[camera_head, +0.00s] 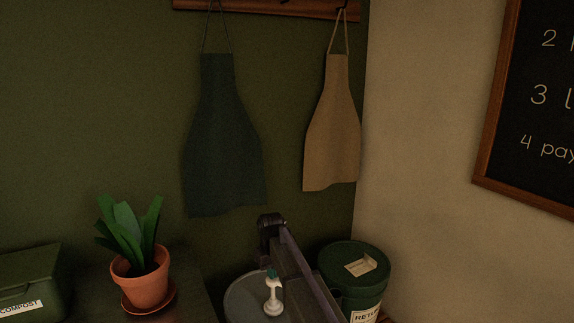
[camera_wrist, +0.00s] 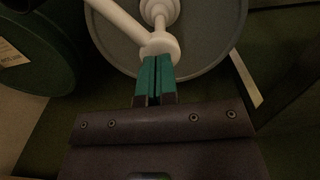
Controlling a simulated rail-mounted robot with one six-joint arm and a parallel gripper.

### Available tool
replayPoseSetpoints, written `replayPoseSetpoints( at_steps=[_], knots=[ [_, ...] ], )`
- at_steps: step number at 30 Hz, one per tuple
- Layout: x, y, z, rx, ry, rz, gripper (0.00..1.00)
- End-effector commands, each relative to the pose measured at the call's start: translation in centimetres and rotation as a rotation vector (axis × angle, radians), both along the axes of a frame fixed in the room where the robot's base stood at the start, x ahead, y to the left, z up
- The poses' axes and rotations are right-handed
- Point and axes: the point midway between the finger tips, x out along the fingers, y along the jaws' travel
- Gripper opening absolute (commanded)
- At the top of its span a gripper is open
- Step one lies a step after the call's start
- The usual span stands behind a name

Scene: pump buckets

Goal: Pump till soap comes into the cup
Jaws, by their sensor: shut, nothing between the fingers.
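A white pump (camera_head: 272,302) stands on the round grey lid (camera_head: 238,300) of a bucket. In the wrist view the pump head (camera_wrist: 160,44) is just beyond my fingertips, with its spout (camera_wrist: 112,17) running to the upper left over the lid (camera_wrist: 215,40). My gripper (camera_wrist: 155,80) is shut and empty, its two teal fingers side by side. The fingertips overlap the pump head in the picture; I cannot tell if they touch it. No cup is in view.
A green lidded bucket (camera_head: 352,270) labelled "RETU..." stands right of the pump. A potted plant (camera_head: 140,285) and a green compost box (camera_head: 30,282) are at left. Two aprons, one dark (camera_head: 222,140) and one tan (camera_head: 333,130), hang on the wall behind.

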Motion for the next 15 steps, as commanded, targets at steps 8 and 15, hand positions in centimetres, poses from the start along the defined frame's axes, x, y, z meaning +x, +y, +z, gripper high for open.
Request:
replayPoseSetpoints(
  at_steps=[8,15],
  knots=[
    [0.0,0.0,-1.4,0.000,0.000,0.000,0.00],
    [0.0,0.0,-2.3,0.000,0.000,0.000,0.00]
  ],
)
